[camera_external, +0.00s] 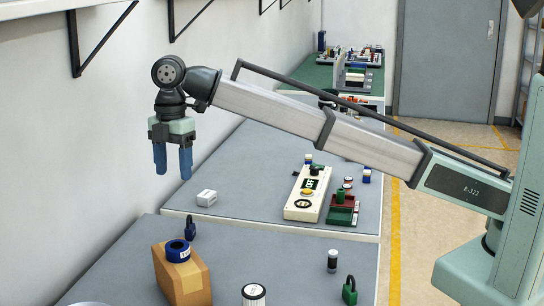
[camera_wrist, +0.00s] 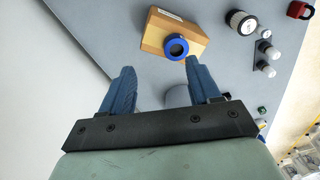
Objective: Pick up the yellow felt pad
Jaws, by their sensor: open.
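I cannot make out a yellow felt pad in either view. My gripper (camera_external: 173,174) hangs high at the left, fingers pointing down, above the grey worktops and near the wall. In the wrist view its two blue fingers (camera_wrist: 160,66) are wide apart with nothing held between them. A grey round thing (camera_wrist: 178,97) shows partly behind the right finger, some way off; I cannot tell what it is.
A cardboard box (camera_external: 182,278) carries a blue tape roll (camera_external: 178,251); a blue padlock (camera_external: 190,229) stands behind. A control box (camera_external: 305,196), a red-green tray (camera_external: 342,211), a small white box (camera_external: 207,198), a dark bottle (camera_external: 332,261) and a green padlock (camera_external: 349,291) stand around.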

